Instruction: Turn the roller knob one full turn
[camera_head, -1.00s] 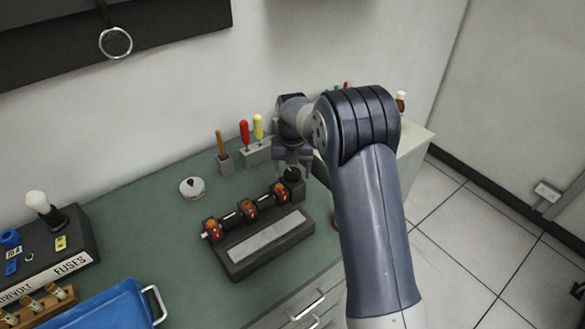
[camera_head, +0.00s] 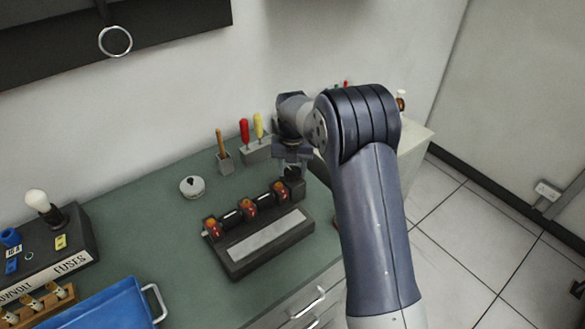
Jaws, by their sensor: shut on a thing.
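The roller device (camera_head: 268,243) is a dark block with a pale strip on its front and a row of red-orange and black rollers (camera_head: 248,211) along its back. The roller knob (camera_head: 292,171) is a small dark round piece at the right end of the row, partly hidden by my gripper. My gripper (camera_head: 291,166) points down over this right end, shut on the knob. The fingertips are small and dark here, so their exact contact is hard to see.
Screwdrivers with red and yellow handles stand in a holder (camera_head: 256,150) behind the device, beside a wooden-handled tool (camera_head: 221,146). A round white-topped item (camera_head: 192,187) sits left. A fuse box (camera_head: 55,255) and blue tray (camera_head: 105,305) are at left. Green bench surface (camera_head: 160,235) is clear between.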

